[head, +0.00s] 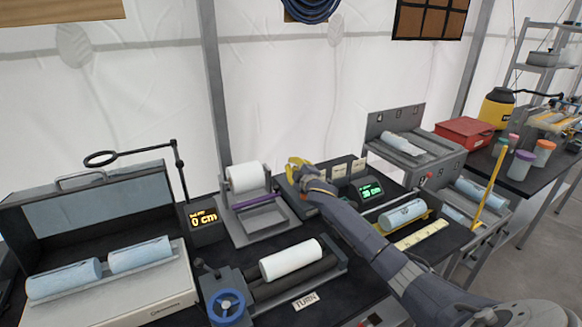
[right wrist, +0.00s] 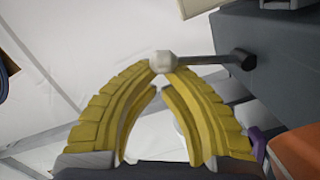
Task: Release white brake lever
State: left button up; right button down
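The white brake lever shows in the right wrist view as a white ball knob (right wrist: 163,62) on a dark rod, which runs right to a dark grey housing. My right gripper (right wrist: 165,72) has its yellow fingers bent in, with the tips on both sides of the knob and seeming to touch it. In the head view my right gripper (head: 297,165) is at the middle of the bench, beside the roll holder; there the lever is hidden by the gripper. My left gripper is not in view.
A white roll (head: 248,177) stands in a grey holder left of my right gripper. A crank device with a blue wheel (head: 227,305) and white roller (head: 290,258) is in front. A green display (head: 371,190) and a blue roll (head: 403,214) lie to the right.

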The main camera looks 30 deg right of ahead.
jog(key=shift+d+m, duration=0.4)
jog(key=shift+m, duration=0.1)
